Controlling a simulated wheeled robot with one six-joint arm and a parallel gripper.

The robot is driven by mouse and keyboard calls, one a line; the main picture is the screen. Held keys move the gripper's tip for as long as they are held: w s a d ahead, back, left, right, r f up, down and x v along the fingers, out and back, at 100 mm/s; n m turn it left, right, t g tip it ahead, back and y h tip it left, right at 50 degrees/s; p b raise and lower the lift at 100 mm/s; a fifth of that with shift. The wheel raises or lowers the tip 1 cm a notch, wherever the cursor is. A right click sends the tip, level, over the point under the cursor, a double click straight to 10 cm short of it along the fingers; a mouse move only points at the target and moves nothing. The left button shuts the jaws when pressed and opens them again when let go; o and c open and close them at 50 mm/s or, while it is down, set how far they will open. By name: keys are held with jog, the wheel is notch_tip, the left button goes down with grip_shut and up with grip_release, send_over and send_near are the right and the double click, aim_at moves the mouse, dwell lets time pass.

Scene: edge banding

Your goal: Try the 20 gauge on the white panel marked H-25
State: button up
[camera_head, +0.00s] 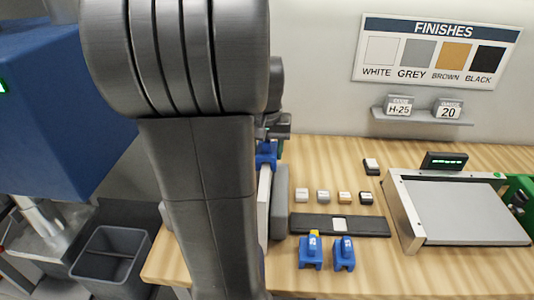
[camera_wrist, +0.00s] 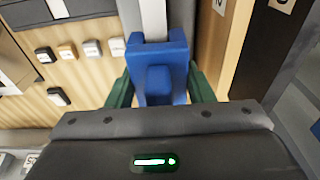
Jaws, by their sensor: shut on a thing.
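My gripper (camera_wrist: 160,88) has green fingers shut on a blue gauge (camera_wrist: 158,72), one finger on each side. The gauge's number does not show. In the head view the held gauge (camera_head: 266,153) is at the far end of a white panel (camera_head: 264,205) that stands on edge. In the wrist view the panel's pale edge (camera_wrist: 153,20) runs up to the gauge's slot side; I cannot tell how fully it sits in the slot. My arm hides part of the panel.
Two other blue gauges (camera_head: 311,252) (camera_head: 344,254) stand on the front of the table. Several finish samples (camera_head: 323,197) lie behind a dark strip (camera_head: 370,226). A grey plate machine (camera_head: 470,210) is at right. A grey bin (camera_head: 110,255) stands at left.

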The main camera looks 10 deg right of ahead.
notch_tip(320, 180, up, 9)
jog(key=shift+f, duration=0.1)
notch_tip(320, 180, up, 7)
jog(key=p, duration=0.5)
dwell(0.5)
